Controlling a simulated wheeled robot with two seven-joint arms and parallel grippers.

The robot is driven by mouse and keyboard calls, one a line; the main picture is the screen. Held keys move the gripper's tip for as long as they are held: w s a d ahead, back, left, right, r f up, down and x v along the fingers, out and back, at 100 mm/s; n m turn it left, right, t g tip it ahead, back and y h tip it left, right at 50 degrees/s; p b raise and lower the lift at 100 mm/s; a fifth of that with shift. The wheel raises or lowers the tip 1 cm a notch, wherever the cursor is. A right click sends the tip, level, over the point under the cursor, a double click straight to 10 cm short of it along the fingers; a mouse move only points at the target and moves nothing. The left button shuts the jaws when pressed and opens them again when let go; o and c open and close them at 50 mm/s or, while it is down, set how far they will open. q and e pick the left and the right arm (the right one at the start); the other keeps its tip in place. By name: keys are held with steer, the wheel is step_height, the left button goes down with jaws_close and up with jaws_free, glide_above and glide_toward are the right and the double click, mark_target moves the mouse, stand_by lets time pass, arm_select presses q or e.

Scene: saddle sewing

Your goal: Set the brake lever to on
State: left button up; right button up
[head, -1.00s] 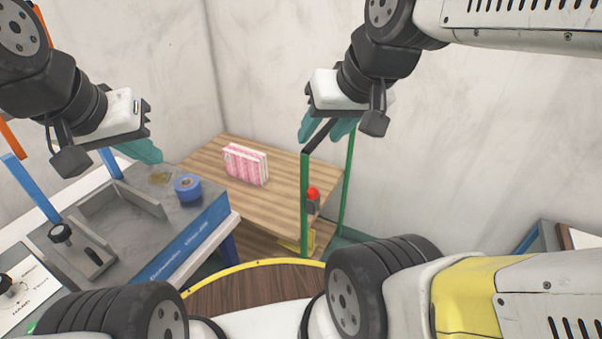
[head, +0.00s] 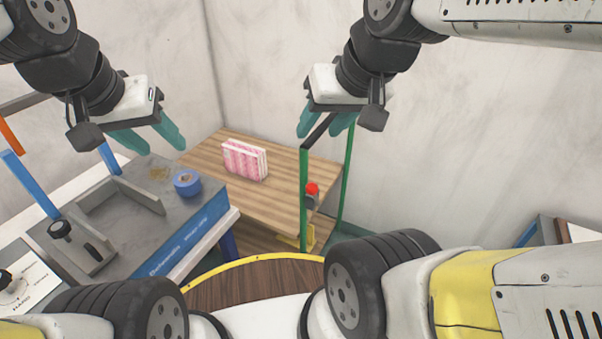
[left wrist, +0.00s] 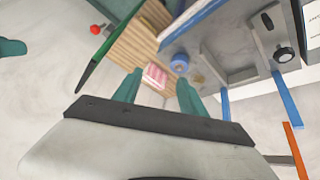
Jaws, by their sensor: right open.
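A black-knobbed lever (head: 60,230) stands on a grey slotted plate at the left of the grey-topped blue machine; it also shows in the left wrist view (left wrist: 283,54). A red-topped part (head: 312,189) sits on the green-framed wooden cart, also in the left wrist view (left wrist: 96,30). I cannot tell which is the brake lever, nor its setting. My left gripper (head: 160,140) is open and empty, above the machine's far end; its fingers stand apart in the left wrist view (left wrist: 158,90). My right gripper (head: 322,125) is open by the cart's green frame top.
A blue tape roll (head: 187,184) lies on the machine top (head: 150,222). A pink-and-white block (head: 245,160) stands on the wooden cart (head: 200,155). Blue uprights (head: 30,184) rise at the machine's left. A dial panel (head: 25,285) is at the lower left.

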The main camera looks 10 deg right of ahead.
arm_select(q)
steer(key=w+d+f+m+g, duration=0.2)
steer(key=w+d+f+m, duration=0.1)
steer(key=w+d, duration=0.4)
steer(key=m+g+y, duration=0.1)
steer(key=m+g, duration=0.2)
steer(key=m, duration=0.2)
glide_toward(311, 184)
steer(key=w+a, duration=0.2)
steer(key=a, duration=0.4)
steer(key=shift+m+g, duration=0.6)
steer(key=shift+m, duration=0.2)
steer(key=d+f, duration=0.3)
steer(key=s+d+f, duration=0.1)
steer(key=d+f, duration=0.2)
steer(key=shift+s+d+f, duration=0.2)
steer(key=shift+d+f, duration=0.1)
steer(key=shift+f, duration=0.05)
steer(key=shift+d+f, duration=0.15)
steer(key=shift+f, duration=0.15)
step_height(311, 184, down, 7)
steer(key=shift+s, duration=0.3)
steer(key=shift+d+f, duration=0.15)
jaws_close()
